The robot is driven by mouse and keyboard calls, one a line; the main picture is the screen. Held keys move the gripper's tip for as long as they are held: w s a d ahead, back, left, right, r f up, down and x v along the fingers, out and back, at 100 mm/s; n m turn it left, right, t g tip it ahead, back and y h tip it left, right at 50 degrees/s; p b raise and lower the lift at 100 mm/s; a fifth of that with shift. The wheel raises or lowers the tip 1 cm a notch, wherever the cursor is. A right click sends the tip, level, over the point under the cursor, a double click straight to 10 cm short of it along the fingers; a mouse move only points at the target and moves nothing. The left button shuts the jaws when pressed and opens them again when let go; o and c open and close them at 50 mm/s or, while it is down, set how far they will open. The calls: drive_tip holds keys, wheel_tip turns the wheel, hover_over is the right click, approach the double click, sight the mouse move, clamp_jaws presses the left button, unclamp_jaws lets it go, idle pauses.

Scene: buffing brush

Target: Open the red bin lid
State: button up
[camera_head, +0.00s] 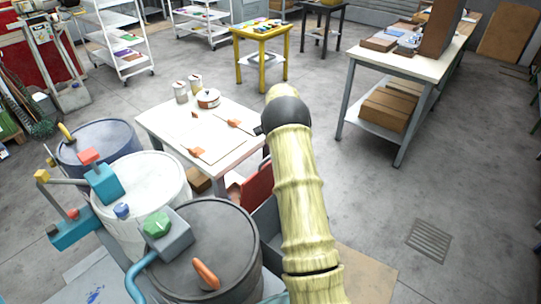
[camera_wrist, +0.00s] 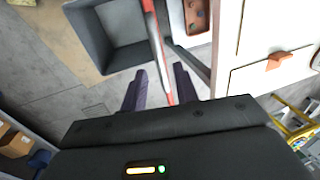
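The red bin lid (camera_head: 254,188) stands raised, partly hidden behind my arm in the head view. In the wrist view the lid (camera_wrist: 153,40) shows nearly edge-on as a thin red and grey strip. The grey bin (camera_head: 268,222) is below it; its open inside (camera_wrist: 110,38) shows left of the lid in the wrist view. My gripper (camera_wrist: 160,70) has its two dark fingers apart, with the lid's edge in the gap between them. I see no clear contact with either finger. In the head view my arm hides the gripper.
A white-topped table (camera_head: 220,148) with cans and orange-handled tools stands close beside the bin. Several drums, including a dark one (camera_head: 230,245), stand at the left. A long workbench (camera_head: 405,62) is at back right. The floor (camera_head: 430,180) at right is clear.

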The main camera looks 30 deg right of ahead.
drive_tip(key=a+v, duration=0.1)
drive_tip(key=v, duration=1)
drive_tip(key=shift+d+b, duration=0.3)
drive_tip(key=shift+b, duration=0.15)
drive_tip(key=s+a+n+p, duration=0.1)
drive_tip(key=s+a+n, duration=0.5)
drive_tip(key=s+a, duration=0.5)
drive_tip(key=s+a+n+h+p, duration=0.1)
drive_tip(key=s+a+n, duration=0.6)
drive_tip(key=s, duration=1.3)
drive_tip(key=a, duration=0.4)
drive_tip(key=shift+s+a+r+p, duration=0.25)
drive_tip(key=shift+s+r+p, duration=0.05)
drive_tip(key=shift+s+r, duration=0.1)
drive_tip(key=shift+w, duration=0.1)
